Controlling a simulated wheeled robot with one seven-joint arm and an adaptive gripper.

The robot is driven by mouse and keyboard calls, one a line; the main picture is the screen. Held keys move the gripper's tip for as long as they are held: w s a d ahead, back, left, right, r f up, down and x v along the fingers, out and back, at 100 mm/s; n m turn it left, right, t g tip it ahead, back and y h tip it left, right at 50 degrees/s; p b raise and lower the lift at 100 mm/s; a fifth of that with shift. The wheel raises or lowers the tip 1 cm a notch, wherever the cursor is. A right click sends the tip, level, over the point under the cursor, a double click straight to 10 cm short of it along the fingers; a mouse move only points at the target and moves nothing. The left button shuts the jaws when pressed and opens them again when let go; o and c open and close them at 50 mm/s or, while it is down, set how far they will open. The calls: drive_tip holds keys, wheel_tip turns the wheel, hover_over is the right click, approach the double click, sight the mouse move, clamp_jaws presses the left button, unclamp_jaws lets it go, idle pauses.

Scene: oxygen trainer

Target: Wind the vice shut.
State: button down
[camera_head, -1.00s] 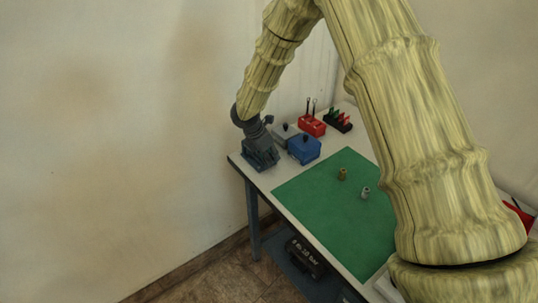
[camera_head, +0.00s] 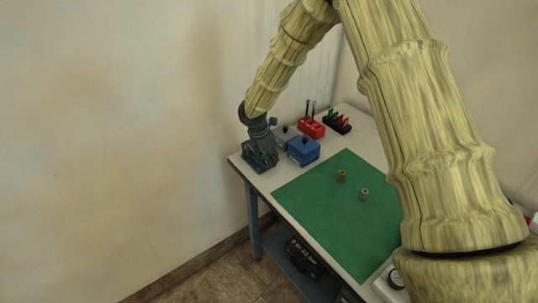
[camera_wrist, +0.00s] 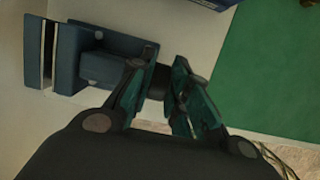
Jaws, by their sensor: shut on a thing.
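The blue-grey vice (camera_head: 262,158) stands at the left corner of the bench. It also shows in the wrist view (camera_wrist: 95,70), with a narrow gap between its jaw plates at the far left. My gripper (camera_head: 259,132) is over the vice, pointing down. In the wrist view my gripper (camera_wrist: 163,85) has its green-padded fingers on either side of the dark screw end of the vice and is shut on it. The vice handle is mostly hidden by the fingers.
A blue box (camera_head: 303,151) sits close right of the vice. A red holder (camera_head: 312,127) and a rack with red and green pieces (camera_head: 337,122) stand behind. A green mat (camera_head: 335,215) carries two small fittings. The wall is close on the left.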

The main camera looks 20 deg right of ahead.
drive_tip(key=shift+d+r+g+y+p, duration=0.15)
drive_tip(key=shift+g+y+p, duration=0.15)
drive_tip(key=shift+y+p, duration=0.65)
drive_tip(key=shift+w+d+f+y+p, duration=0.1)
drive_tip(key=shift+d+f+y+p, duration=0.1)
drive_tip(key=shift+y+p, duration=0.45)
drive_tip(key=shift+d+f+g+y+b, duration=0.1)
drive_tip(key=shift+f+g+y+b, duration=0.1)
drive_tip(key=shift+g+y, duration=0.3)
drive_tip(key=shift+f+g+y+b, duration=0.1)
drive_tip(key=shift+g+y+b, duration=0.1)
drive_tip(key=shift+y, duration=0.5)
drive_tip(key=shift+r+y, duration=0.1)
drive_tip(key=shift+y, duration=0.3)
drive_tip(key=c, duration=1.6)
unclamp_jaws()
drive_tip(key=shift+c, duration=0.2)
drive_tip(key=shift+d, duration=0.1)
drive_tip(key=shift+r, duration=0.1)
drive_tip(key=v, duration=1.2)
